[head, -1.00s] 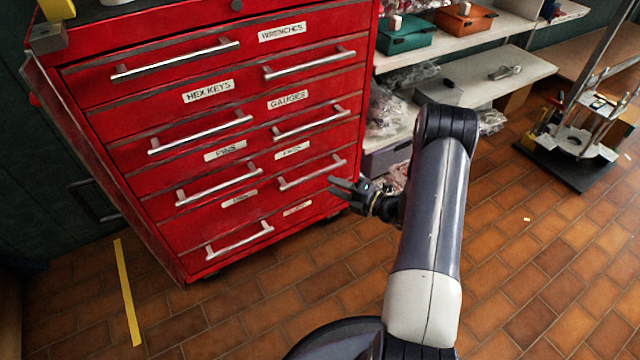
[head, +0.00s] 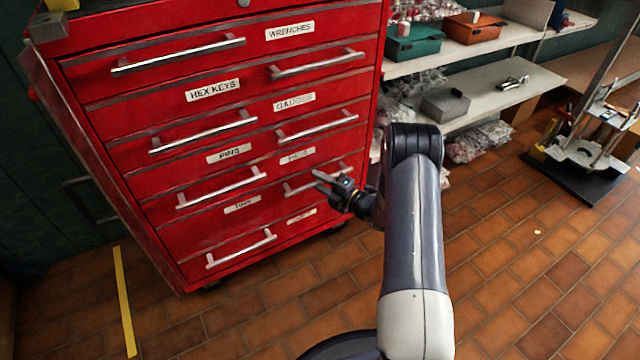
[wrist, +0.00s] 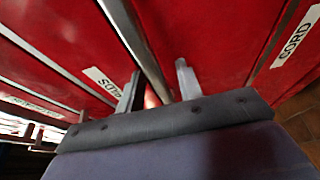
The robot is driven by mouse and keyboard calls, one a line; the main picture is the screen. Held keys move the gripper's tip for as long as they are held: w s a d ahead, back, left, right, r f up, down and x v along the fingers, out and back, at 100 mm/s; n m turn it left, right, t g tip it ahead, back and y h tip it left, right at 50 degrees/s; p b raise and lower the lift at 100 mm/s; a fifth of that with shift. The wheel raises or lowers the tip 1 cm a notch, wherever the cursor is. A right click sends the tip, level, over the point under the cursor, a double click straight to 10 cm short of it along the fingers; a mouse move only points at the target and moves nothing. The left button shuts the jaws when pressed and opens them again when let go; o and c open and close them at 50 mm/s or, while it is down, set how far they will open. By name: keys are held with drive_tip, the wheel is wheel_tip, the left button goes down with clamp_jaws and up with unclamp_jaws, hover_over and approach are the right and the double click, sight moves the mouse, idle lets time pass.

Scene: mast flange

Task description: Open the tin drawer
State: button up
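The red drawer cabinet (head: 120,130) stands at left with all its drawers shut. A small white label on its lower left drawer seems to read TINS (head: 242,204), though it is blurred. That drawer's silver bar handle (head: 241,249) is clear of my gripper. My gripper (head: 322,178) is at the right column, over the handle (head: 298,188) below a blurred label (head: 297,156). In the wrist view my gripper (wrist: 158,88) is open, its fingers apart with a silver bar (wrist: 140,45) between them. Labels like PADS (wrist: 101,80) and CORD (wrist: 297,38) flank that bar. Contact cannot be told.
Shelves (head: 480,85) with a teal box (head: 413,42), an orange box (head: 473,27) and bagged items stand right of the cabinet. A dark-based stand (head: 575,165) is at far right. The tiled floor in front is open, with a yellow strip (head: 124,300) at left.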

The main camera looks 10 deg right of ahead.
drive_tip(key=shift+c, duration=0.5)
clamp_jaws()
